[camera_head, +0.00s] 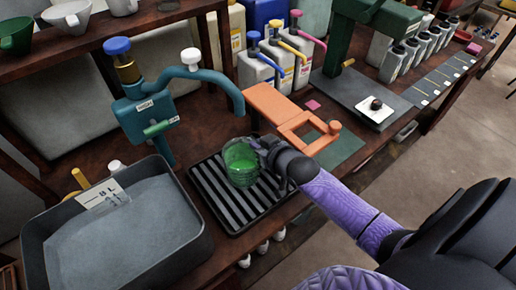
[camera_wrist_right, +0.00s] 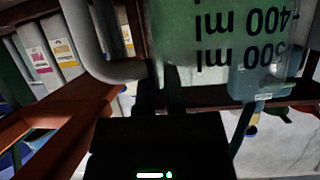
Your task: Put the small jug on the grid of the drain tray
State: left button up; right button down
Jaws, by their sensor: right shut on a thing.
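The small jug (camera_head: 240,163) is a clear beaker with green in it, over the grid of the drain tray (camera_head: 216,197). The tray is black with pale slots between its bars. My right gripper (camera_head: 270,158) is shut on the jug at its right side. I cannot tell whether the jug's base touches the grid. In the right wrist view the jug (camera_wrist_right: 200,45) fills the top, with upside-down "400 ml" and "500 ml" marks and a handle (camera_wrist_right: 100,55) at left; the dark fingers (camera_wrist_right: 160,95) are at the handle's end. My left gripper is not in view.
A teal tap (camera_head: 205,75) with a curved spout stands behind the tray. A grey basin (camera_head: 120,235) is at left of the tray. An orange frame (camera_head: 295,120) lies to the right. Several jerrycans with pump tops (camera_head: 255,70) stand at the back.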

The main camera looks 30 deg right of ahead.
jog(key=c, duration=0.7)
grip_release()
jog(key=shift+s+r+p, duration=0.2)
jog(key=shift+s+p, duration=0.05)
jog(key=shift+p, duration=0.1)
jog(key=p+v, duration=0.5)
jog(key=v, duration=0.5)
jog(key=s+f+g+h, duration=0.1)
jog(key=s+f+g, duration=0.2)
jog(key=s+f, duration=0.35)
jog(key=s+f+g, duration=0.2)
jog(key=s+f, duration=0.2)
jog(key=f, duration=0.6)
jog(key=s+a+f+n+g, duration=0.1)
jog(key=s+a+f+g, duration=0.1)
jog(key=s+f, duration=0.2)
jog(key=s+a+f+g, duration=0.3)
jog(key=s+f, duration=0.1)
jog(key=s, duration=0.5)
jog(key=s+a+f+n+g, duration=0.1)
jog(key=s+a+f+g, duration=0.1)
jog(key=s+f, duration=0.2)
jog(key=shift+s+a+n, duration=0.1)
jog(key=shift+s+n, duration=0.05)
jog(key=shift+s, duration=0.65)
jog(key=shift+s+a+n, duration=0.15)
jog(key=shift+s, duration=0.65)
